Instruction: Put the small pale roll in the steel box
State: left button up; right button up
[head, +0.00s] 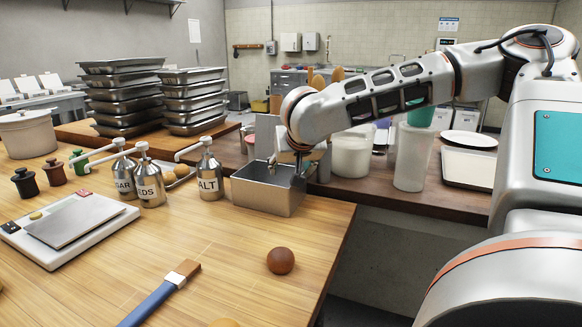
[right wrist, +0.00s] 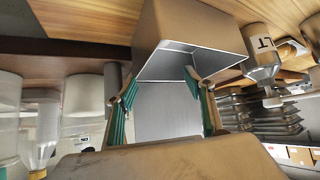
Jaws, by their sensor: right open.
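The steel box (head: 262,197) is an open grey metal bin near the table's far right edge. My right gripper (head: 287,166) is over its opening, pointing down, with the fingertips around the rim level. In the right wrist view my right gripper (right wrist: 163,82) is open, with nothing between its teal-padded fingers; the steel box (right wrist: 190,30) lies beyond them. I cannot pick out the small pale roll for certain: part of a tan round thing (head: 225,323) shows at the bottom edge, and a tan piece (head: 182,171) lies on a small tray behind the bottles. My left gripper is not in view.
A dark brown ball (head: 281,260) and a blue-handled brush (head: 160,297) lie in front. A scale (head: 68,231) and several labelled pump bottles (head: 209,172) stand left of the box. White tubs (head: 351,153) stand behind right. The table between brush and bottles is clear.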

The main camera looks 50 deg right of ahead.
jog(key=shift+r, duration=0.4)
jog(key=v, duration=0.2)
jog(key=p+v, duration=0.1)
jog(key=v, duration=0.1)
jog(key=shift+r, duration=0.5)
pick_arm(q)
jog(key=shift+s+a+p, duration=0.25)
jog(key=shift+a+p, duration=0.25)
jog(key=shift+p, duration=0.55)
pick_arm(e)
jog(key=v, duration=0.7)
jog(key=shift+s+a, duration=0.25)
jog(key=shift+s, duration=0.1)
jog(key=shift+f, duration=0.1)
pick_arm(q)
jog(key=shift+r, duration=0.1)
